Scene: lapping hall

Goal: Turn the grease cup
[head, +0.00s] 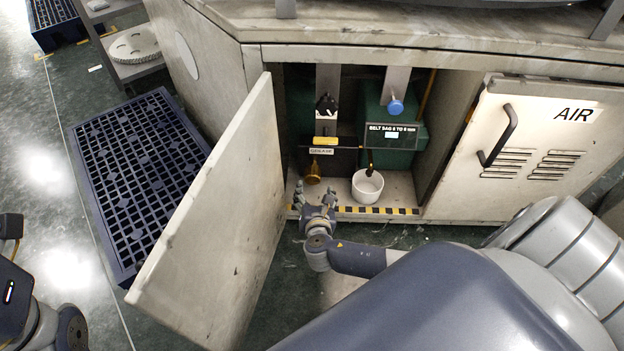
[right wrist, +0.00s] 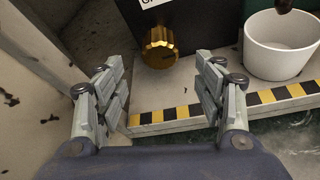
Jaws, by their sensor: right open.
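The grease cup (head: 314,174) is a brass knurled knob low on the front of a dark box inside the open cabinet. In the right wrist view, the brass cup (right wrist: 160,48) shows up close, beyond the fingertips and between them. My right gripper (head: 315,190) is open and empty at the cabinet's front sill, just short of the cup. Its two fingers (right wrist: 162,70) stand wide apart and do not touch the cup. Part of my left arm shows at the lower left, but its gripper cannot be made out.
A white pot (head: 367,187) stands right of the cup, under a dark spout. The open door (head: 215,215) stands close left of my gripper. A striped sill (head: 385,211) edges the cabinet floor. The AIR door (head: 530,150) is to the right, a blue pallet (head: 135,165) to the left.

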